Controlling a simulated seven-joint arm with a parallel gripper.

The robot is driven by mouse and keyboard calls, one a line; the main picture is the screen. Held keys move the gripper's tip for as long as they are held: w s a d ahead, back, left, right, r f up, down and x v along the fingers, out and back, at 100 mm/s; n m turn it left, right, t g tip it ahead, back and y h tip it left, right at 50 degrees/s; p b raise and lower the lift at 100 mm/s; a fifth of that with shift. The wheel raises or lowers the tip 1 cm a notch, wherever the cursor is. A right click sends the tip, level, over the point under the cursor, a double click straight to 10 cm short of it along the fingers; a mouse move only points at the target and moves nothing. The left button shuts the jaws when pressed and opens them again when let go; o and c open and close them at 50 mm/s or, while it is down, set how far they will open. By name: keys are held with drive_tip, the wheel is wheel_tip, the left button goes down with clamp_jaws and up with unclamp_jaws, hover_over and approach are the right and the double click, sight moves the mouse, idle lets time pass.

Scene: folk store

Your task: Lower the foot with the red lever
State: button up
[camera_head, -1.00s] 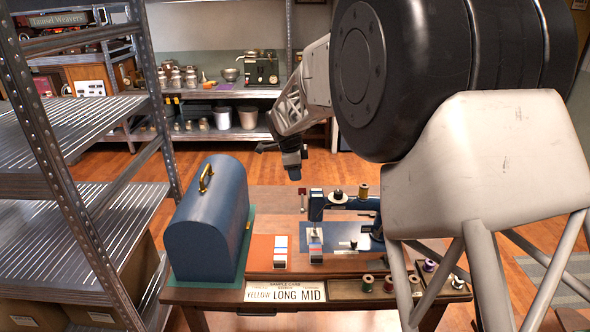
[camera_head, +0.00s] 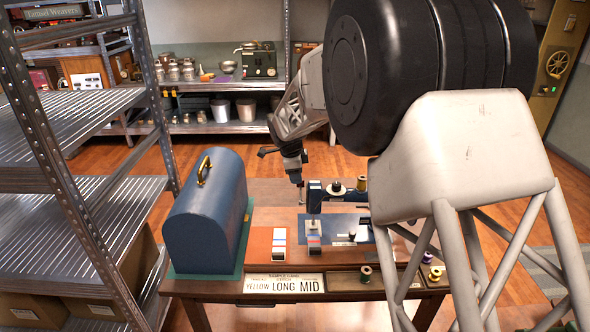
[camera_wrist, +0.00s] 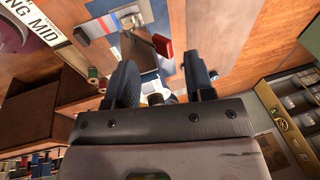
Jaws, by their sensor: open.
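A dark blue sewing machine (camera_head: 345,196) stands on the wooden table, with fabric under its needle end (camera_head: 314,226). The red lever (camera_wrist: 163,46) shows in the wrist view, just beyond and between my fingertips. In the head view the lever is mostly hidden by my gripper (camera_head: 299,183), which hangs at the left, far side of the machine's head. In the wrist view my gripper (camera_wrist: 161,72) is open, its two dark fingers apart, with nothing held between them. I cannot make out the presser foot clearly.
A blue domed case (camera_head: 208,218) stands left of the machine. Thread spools (camera_head: 366,274) sit at the front right. A metal shelf (camera_head: 75,190) rises at the left.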

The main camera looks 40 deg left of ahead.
sight(299, 185)
drive_tip(key=shift+x, duration=1.55)
drive_tip(key=shift+w+f, duration=0.15)
drive_tip(key=shift+f, duration=0.2)
drive_tip(key=shift+d+r, duration=0.1)
drive_tip(key=shift+d, duration=0.05)
